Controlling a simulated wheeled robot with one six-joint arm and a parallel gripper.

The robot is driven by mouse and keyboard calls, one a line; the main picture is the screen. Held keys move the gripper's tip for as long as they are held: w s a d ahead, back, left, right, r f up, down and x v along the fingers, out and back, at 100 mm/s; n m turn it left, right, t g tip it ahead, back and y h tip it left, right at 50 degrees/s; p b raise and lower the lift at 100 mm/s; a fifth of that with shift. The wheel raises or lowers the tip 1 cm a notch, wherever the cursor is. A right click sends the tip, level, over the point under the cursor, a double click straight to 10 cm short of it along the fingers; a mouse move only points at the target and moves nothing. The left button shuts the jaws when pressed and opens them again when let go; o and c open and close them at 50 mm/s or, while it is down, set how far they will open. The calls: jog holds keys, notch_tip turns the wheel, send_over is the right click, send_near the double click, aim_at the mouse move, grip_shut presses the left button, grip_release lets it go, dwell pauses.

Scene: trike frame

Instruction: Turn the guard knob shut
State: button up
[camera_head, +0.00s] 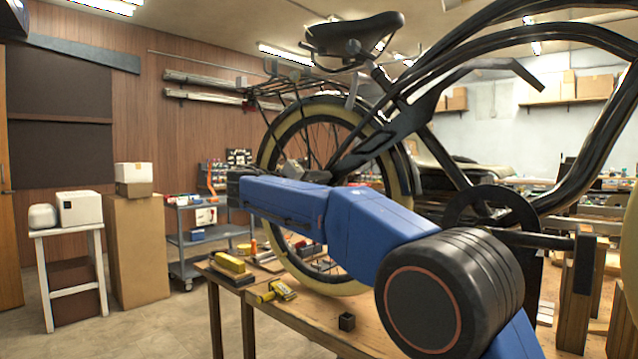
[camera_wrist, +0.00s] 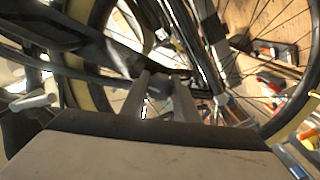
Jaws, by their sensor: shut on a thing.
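In the wrist view my gripper (camera_wrist: 164,78) reaches in beside the spoked wheel, with its two grey fingers close together. The fingertips are shut on a small dark part at the bike, which I take to be the guard knob; it is mostly hidden between them, and its turn angle cannot be told. The black trike frame (camera_head: 400,135) stands over the bench, with its cream-tyred wheel (camera_head: 268,140) behind my blue arm. In the head view the fingertips and the knob cannot be made out clearly.
A grey cart (camera_head: 205,235), a cardboard box (camera_head: 138,250) and a white stand (camera_head: 70,280) are at left. The floor between them and the bench is clear.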

jog(key=n, duration=0.5)
jog(key=shift+n, duration=0.3)
jog(key=n, duration=0.5)
jog(key=shift+a, duration=0.1)
jog(key=shift+n, duration=0.3)
jog(key=o, duration=1.1)
jog(key=shift+c, duration=0.2)
jog(key=shift+s, duration=0.1)
jog(key=v, duration=1.7)
jog(key=shift+s+a, duration=0.15)
jog(key=shift+a, duration=0.1)
